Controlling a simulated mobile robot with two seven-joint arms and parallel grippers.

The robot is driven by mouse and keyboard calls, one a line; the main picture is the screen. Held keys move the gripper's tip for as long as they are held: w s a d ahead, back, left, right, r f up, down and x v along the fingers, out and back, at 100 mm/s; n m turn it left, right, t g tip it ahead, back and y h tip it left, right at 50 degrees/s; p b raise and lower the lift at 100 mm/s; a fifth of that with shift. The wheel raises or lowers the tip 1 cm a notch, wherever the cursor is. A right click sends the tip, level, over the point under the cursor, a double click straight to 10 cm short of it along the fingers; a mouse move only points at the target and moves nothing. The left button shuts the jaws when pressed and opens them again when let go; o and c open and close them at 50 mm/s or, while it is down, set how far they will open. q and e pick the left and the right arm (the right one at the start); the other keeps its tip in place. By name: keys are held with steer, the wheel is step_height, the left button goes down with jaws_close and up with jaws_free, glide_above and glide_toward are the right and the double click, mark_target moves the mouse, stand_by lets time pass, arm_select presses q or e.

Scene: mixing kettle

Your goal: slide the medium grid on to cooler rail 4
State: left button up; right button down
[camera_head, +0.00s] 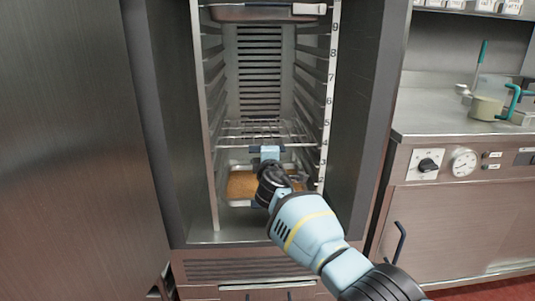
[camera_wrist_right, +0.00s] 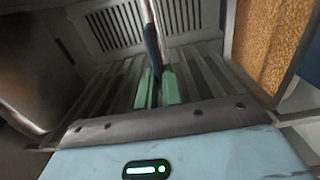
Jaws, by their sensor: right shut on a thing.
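The cooler (camera_head: 205,120) stands open, with numbered rails up its right front post. The medium grid (camera_head: 295,133), a wire rack, lies level inside the cooler, its front bar close to the mark 4. I cannot tell whether both its sides rest in the rails. My right gripper (camera_head: 268,152) is shut on the middle of the grid's front bar from the front. In the right wrist view the green-padded fingers (camera_wrist_right: 157,85) close around the bar (camera_wrist_right: 150,25). My left gripper is not in view.
A tray of brown food (camera_head: 242,185) sits just below the grid; its brown surface (camera_wrist_right: 272,40) is close in the right wrist view. Another tray (camera_head: 265,12) is at the cooler's top. The open door (camera_head: 70,150) is left; a steel counter (camera_head: 435,110) is right.

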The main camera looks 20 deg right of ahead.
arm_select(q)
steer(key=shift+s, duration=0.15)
arm_select(e)
steer(key=shift+r, duration=0.2)
steer(key=c, duration=1.5)
jaws_free()
steer(key=shift+o, duration=0.7)
steer(key=shift+f, duration=0.35)
steer(key=o, duration=0.3)
steer(key=shift+r, duration=0.1)
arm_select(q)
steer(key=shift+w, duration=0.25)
arm_select(e)
steer(key=shift+o, duration=0.2)
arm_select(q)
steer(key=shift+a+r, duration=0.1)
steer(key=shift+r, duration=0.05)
arm_select(e)
steer(key=shift+s, duration=0.1)
arm_select(q)
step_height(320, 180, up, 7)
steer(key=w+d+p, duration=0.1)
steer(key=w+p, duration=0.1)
steer(key=p, duration=0.5)
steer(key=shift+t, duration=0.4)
arm_select(e)
steer(key=v, duration=0.7)
